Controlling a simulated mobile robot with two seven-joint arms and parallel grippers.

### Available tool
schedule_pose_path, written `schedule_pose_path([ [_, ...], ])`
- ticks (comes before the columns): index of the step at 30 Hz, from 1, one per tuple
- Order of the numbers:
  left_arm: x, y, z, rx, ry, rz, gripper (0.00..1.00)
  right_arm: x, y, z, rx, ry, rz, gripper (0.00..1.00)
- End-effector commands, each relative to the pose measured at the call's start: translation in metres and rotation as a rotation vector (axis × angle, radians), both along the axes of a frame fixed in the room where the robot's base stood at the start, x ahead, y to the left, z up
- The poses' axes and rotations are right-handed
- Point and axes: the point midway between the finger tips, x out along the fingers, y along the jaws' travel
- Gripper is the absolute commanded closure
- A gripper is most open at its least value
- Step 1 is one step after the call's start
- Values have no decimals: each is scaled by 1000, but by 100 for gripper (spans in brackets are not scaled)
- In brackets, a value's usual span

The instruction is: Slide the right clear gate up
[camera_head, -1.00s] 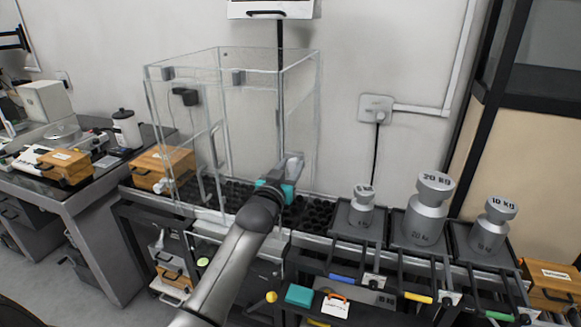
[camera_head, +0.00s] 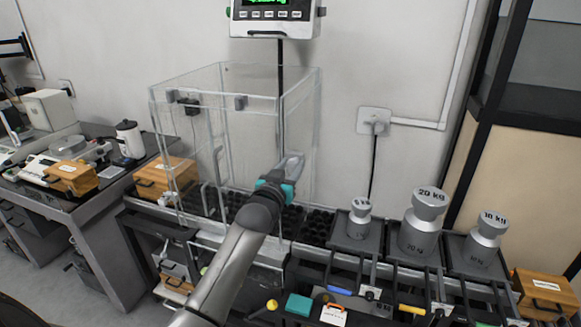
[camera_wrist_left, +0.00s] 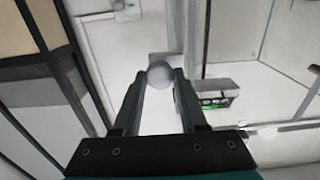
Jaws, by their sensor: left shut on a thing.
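A clear box (camera_head: 215,78) with transparent walls stands over a dark studded bed (camera_head: 320,222) on the bench. Its right clear gate (camera_head: 303,115) forms the right side of the box. My left gripper (camera_head: 291,165) is at this right side, low on the panel. In the left wrist view, its two fingers are closed on a round pale knob (camera_wrist_left: 159,74). How far the gate is raised is hard to tell, since its lower edge is hidden behind my gripper and arm. My right gripper is not in view.
Metal weights stand in trays to the right, including a 20 kg weight (camera_head: 423,222) and a 10 kg weight (camera_head: 486,240). A lit display (camera_head: 275,15) is above the box. A wooden case (camera_head: 165,178) is at the left.

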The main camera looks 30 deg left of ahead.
Motion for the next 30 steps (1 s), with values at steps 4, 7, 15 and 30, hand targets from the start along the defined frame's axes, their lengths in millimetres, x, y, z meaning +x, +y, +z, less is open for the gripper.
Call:
schedule_pose_path([
  [4, 1, 1, 9, 5, -21, 0, 52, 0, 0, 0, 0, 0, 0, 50],
  [7, 1, 1, 8, 4, -18, 0, 40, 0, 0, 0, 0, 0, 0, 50],
  [15, 0, 0, 5, 2, -10, 0, 30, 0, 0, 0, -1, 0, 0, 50],
  [30, -43, -10, 3, 2, -7, 0, 30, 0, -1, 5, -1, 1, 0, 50],
])
